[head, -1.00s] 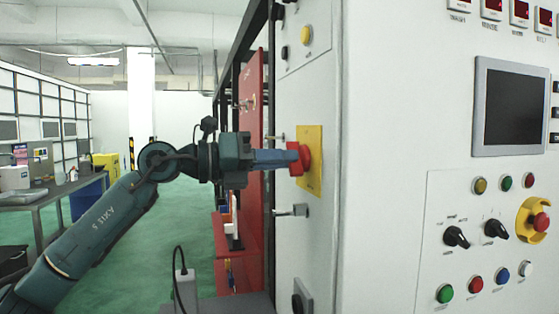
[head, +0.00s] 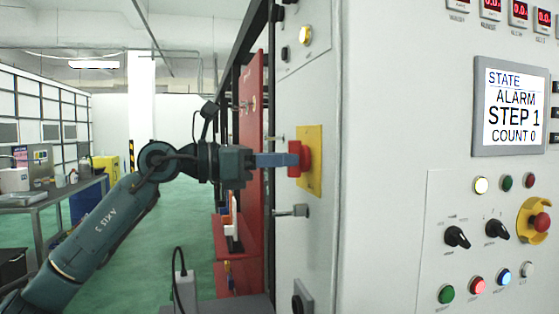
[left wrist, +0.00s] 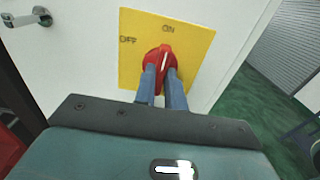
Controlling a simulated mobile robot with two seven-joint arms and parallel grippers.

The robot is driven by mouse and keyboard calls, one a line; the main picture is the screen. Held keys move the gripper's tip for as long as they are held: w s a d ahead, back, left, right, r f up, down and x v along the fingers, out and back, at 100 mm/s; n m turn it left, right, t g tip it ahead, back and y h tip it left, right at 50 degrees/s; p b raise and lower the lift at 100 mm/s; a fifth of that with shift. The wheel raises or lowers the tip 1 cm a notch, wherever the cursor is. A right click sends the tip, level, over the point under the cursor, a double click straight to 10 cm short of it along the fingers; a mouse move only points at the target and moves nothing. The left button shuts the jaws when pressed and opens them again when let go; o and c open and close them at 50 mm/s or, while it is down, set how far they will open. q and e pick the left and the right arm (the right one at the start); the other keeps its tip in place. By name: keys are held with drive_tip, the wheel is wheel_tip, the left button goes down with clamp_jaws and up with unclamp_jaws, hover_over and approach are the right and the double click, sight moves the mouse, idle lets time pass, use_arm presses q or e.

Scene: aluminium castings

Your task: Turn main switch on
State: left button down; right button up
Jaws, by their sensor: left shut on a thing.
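The main switch is a red rotary knob (head: 300,159) on a yellow plate (head: 313,176) on the side of the white cabinet. In the left wrist view the plate (left wrist: 200,45) reads OFF at its left and ON at its top. There the white mark on the red knob (left wrist: 163,58) points up towards ON. My left gripper (head: 290,160) is shut on the knob, with its two blue fingers (left wrist: 162,85) on either side of the handle. My right gripper is in neither view.
The cabinet screen (head: 515,108) is lit and reads STATE, ALARM, STEP 1, COUNT 0. A door handle (head: 292,211) juts out below the switch. A grey bench (head: 40,202) stands at the left.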

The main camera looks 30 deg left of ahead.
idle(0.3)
use_arm(q)
drive_tip(key=c, duration=1.5)
unclamp_jaws()
drive_tip(key=shift+o, duration=0.2)
drive_tip(key=shift+a, duration=0.1)
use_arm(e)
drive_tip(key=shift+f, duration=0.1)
